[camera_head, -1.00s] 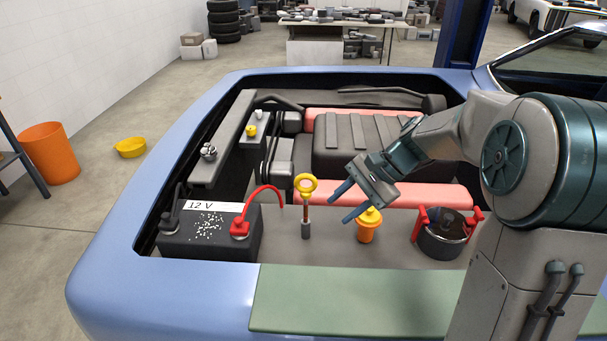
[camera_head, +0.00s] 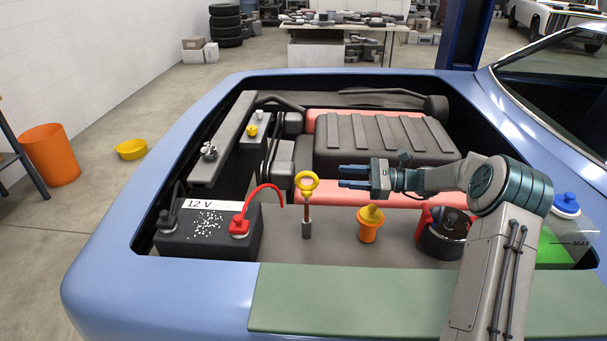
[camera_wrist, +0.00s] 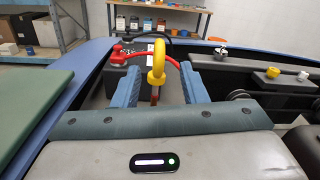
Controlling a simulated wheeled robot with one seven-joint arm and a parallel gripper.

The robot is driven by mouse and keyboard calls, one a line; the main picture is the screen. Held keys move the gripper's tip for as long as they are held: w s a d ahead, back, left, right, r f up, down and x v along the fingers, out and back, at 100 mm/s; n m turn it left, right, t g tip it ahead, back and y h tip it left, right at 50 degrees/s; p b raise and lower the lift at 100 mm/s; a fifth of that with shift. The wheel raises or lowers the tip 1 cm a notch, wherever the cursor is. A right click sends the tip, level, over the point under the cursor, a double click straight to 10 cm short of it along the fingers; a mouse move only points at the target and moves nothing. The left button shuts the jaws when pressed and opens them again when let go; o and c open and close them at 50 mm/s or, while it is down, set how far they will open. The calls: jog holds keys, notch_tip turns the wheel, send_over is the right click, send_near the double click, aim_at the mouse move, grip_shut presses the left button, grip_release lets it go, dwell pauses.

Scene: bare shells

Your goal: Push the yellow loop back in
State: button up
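The yellow loop (camera_head: 307,192) tops a brown rod that stands upright out of a grey tube (camera_head: 306,229) in the engine bay. A length of rod shows between the loop and the tube. My gripper (camera_head: 339,177) is level, fingers pointing left at the loop, with a small gap between fingertips and loop in the head view. In the wrist view the loop (camera_wrist: 158,60) appears between the two blue fingers of my gripper (camera_wrist: 161,72). The fingers are apart and hold nothing. The rod's lower end is hidden in the tube.
A 12 V battery (camera_head: 188,232) with a red cable stands left of the loop. An orange filler with yellow cap (camera_head: 370,230) and a dark pot with red clips (camera_head: 447,240) stand to the right. A green mat (camera_head: 400,300) covers the front edge.

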aim_at(314, 175)
jog(key=a, duration=0.4)
jog(key=a+p, duration=0.1)
jog(key=a, duration=0.3)
jog(key=a+p, duration=0.1)
jog(key=a, duration=0.3)
jog(key=shift+w+a, duration=0.25)
grip_shut()
